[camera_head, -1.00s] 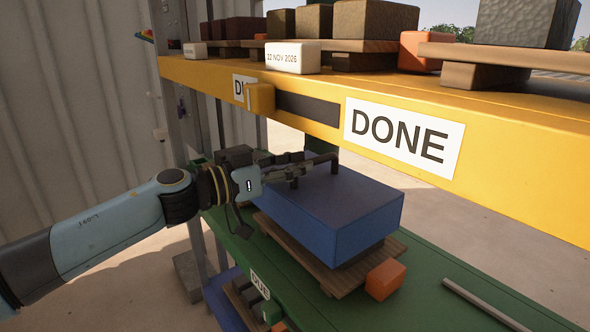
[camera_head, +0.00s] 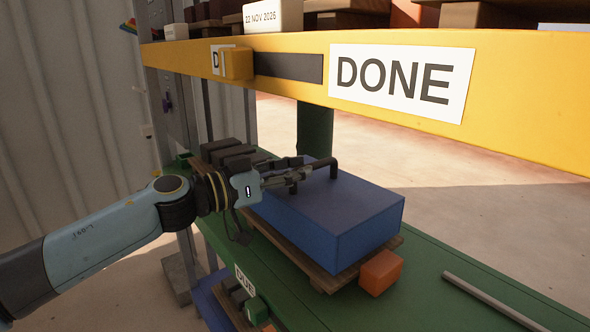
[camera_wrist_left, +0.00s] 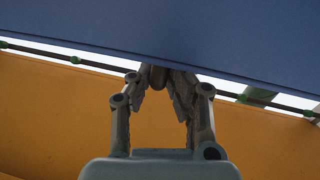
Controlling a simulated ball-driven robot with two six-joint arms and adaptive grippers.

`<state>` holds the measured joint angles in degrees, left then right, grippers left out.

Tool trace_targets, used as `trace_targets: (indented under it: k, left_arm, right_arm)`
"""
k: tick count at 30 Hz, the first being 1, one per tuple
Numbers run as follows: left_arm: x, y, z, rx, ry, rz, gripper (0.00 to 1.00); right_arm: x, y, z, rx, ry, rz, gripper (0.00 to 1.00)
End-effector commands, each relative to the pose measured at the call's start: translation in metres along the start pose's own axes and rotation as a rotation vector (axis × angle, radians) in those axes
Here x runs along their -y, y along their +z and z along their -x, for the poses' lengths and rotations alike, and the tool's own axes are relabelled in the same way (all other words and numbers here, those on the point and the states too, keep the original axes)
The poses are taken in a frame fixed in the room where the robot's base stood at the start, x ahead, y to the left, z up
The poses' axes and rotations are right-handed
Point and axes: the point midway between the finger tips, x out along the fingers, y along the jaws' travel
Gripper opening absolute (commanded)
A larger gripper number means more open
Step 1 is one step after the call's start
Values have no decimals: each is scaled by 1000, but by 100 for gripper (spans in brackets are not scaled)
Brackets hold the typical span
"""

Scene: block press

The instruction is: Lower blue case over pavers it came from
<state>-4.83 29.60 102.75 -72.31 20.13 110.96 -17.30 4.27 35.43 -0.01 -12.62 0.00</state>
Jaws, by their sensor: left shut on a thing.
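The blue case (camera_head: 345,215) is a box with a dark bar handle (camera_head: 333,166) on top. It sits low over a wooden pallet (camera_head: 300,262) on the green shelf, roughly level. No pavers show below its lower edge, so those under it are hidden. Whether the edge touches the pallet I cannot tell. My left gripper (camera_head: 300,174) reaches in from the left and is shut on the case's handle. In the left wrist view the fingers (camera_wrist_left: 162,78) close just below the blue case (camera_wrist_left: 200,35). My right gripper is not in view.
Dark pavers (camera_head: 235,155) stand behind my left gripper. An orange block (camera_head: 381,271) sits by the pallet's front right corner, with a grey rod (camera_head: 485,300) farther right on the green shelf (camera_head: 440,265). The yellow beam marked DONE (camera_head: 510,110) runs above the case.

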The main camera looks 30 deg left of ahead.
Motion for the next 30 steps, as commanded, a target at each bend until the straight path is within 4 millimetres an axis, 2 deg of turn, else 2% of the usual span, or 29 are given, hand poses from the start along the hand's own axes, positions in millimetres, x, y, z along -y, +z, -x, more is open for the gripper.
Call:
trace_targets:
  k: [27, 28, 30]
  left_arm:
    - [1, 6, -1, -2, 1, 0, 0]
    - [1, 6, -1, -2, 1, 0, 18]
    - [1, 6, -1, -2, 1, 0, 27]
  right_arm:
    - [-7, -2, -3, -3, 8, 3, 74]
    - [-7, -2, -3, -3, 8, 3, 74]
    - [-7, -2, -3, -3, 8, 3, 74]
